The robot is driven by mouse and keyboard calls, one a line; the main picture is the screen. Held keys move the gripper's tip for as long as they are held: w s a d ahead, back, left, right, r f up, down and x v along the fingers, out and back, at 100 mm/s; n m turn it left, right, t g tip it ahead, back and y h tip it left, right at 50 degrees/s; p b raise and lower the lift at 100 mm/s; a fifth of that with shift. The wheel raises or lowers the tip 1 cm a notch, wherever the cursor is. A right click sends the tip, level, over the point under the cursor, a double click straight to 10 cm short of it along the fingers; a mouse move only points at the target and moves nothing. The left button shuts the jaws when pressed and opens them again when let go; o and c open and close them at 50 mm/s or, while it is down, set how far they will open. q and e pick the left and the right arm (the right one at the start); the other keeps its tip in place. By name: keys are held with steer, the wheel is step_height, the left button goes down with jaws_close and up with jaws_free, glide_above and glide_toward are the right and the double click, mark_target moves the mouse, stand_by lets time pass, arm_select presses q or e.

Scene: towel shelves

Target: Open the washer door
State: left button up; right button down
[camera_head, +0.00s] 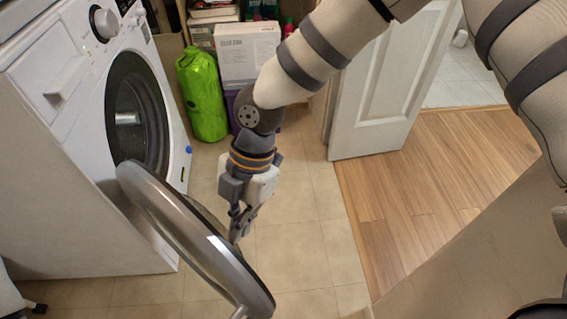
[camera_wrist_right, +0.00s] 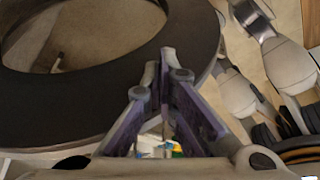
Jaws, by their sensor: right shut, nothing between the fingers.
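The white washer (camera_head: 60,130) stands at the left in the head view. Its round door (camera_head: 195,240), with a grey metallic rim, stands swung wide open into the room, away from the dark drum opening (camera_head: 135,115). My right gripper (camera_head: 237,238) points down beside the door's far right side, its tips partly hidden by the rim. In the right wrist view, the fingers of this gripper (camera_wrist_right: 165,72) are shut and empty, close to the door's dark ring (camera_wrist_right: 190,35). I cannot tell whether they touch it. My left gripper is not in view.
A green bag (camera_head: 202,95) and a white box (camera_head: 247,52) stand behind the washer's far side. A white panelled door (camera_head: 385,85) stands at the back right. The tiled floor (camera_head: 300,245) and wood floor (camera_head: 430,190) right of the gripper are clear.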

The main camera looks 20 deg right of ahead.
mark_target(225, 240)
steer(key=shift+s+a, duration=0.45)
steer(key=shift+a, duration=0.35)
steer(key=shift+s+a, duration=0.45)
steer(key=shift+a, duration=0.3)
